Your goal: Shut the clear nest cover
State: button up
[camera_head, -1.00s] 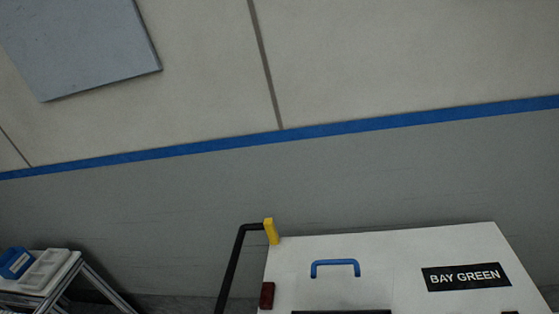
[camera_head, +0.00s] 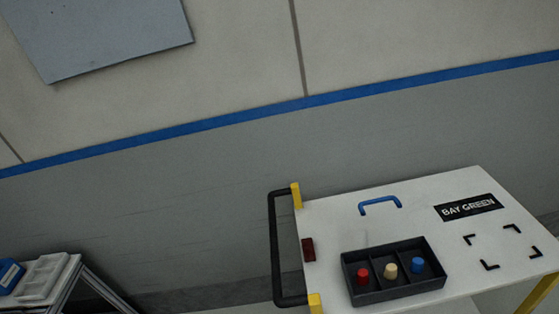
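A dark tray (camera_head: 385,296) with three compartments stands on the white cart top (camera_head: 330,222). It holds a red peg (camera_head: 363,276), a cream peg (camera_head: 391,271) and a blue peg (camera_head: 418,265), one in each compartment. A blue handle (camera_head: 380,203) shows behind the tray, apart from it. The clear cover itself is too faint to make out; only a faint line shows between the handle and the tray, so I cannot tell its angle. The tray's top looks uncovered. My gripper is not in view.
The cart has a black push bar (camera_head: 274,250) with yellow ends at its left, a dark red block (camera_head: 308,249), a BAY GREEN label (camera_head: 468,207) and black corner marks (camera_head: 489,266) around bare surface. A rack (camera_head: 62,285) with bins stands lower left. A wall lies behind.

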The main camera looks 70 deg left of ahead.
aim_at(389, 198)
jog(key=k, duration=1)
jog(key=u, duration=1.15)
jog(key=i, duration=1)
jog(key=z, duration=0.05)
jog(key=k, duration=0.95)
jog(key=z, duration=0.7)
jog(key=i, duration=1.65)
jog(key=u, duration=0.3)
